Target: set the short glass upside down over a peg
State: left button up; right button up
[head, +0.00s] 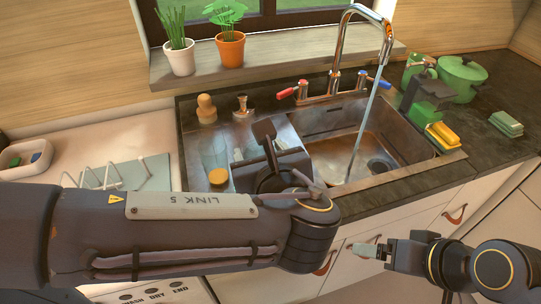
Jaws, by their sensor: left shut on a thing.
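My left gripper (268,152) is over the left part of the sink unit, its dark body seen from behind. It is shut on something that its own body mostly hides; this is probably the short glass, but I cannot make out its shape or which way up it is. A clear glass (213,150) shows just left of the gripper. The white pegs (110,172) rise from a grey-green drying rack (154,170) on the left counter, apart from the gripper. My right gripper (368,249) is low at the right, in front of the cabinets; its finger opening cannot be judged.
Water runs from the tap (336,60) into the sink basin (340,130). A tan-topped bottle (206,108) and a round yellow-brown item (217,177) are near the glass. A white tub (22,158) stands far left. A yellow sponge (442,136) and green pot (461,75) are right.

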pick_arm(q)
jog(key=shift+w+d+f+b, duration=0.15)
jog(key=shift+w+d+f, duration=0.2)
jog(key=shift+w+f, duration=1.55)
jog(key=shift+w+d+f+b, duration=0.1)
jog(key=shift+w+d+f, duration=0.25)
jog(key=shift+w+f, duration=1.5)
jog(key=shift+w+d+f+b, duration=0.15)
jog(key=shift+w+d+f, duration=0.2)
jog(key=shift+w+f, duration=1.55)
jog(key=shift+s+f, duration=0.2)
jog(key=shift+s, duration=0.05)
jog(key=shift+f, duration=0.2)
jog(key=o, duration=1.2)
jog(key=shift+c, duration=0.2)
jog(key=shift+r, duration=0.1)
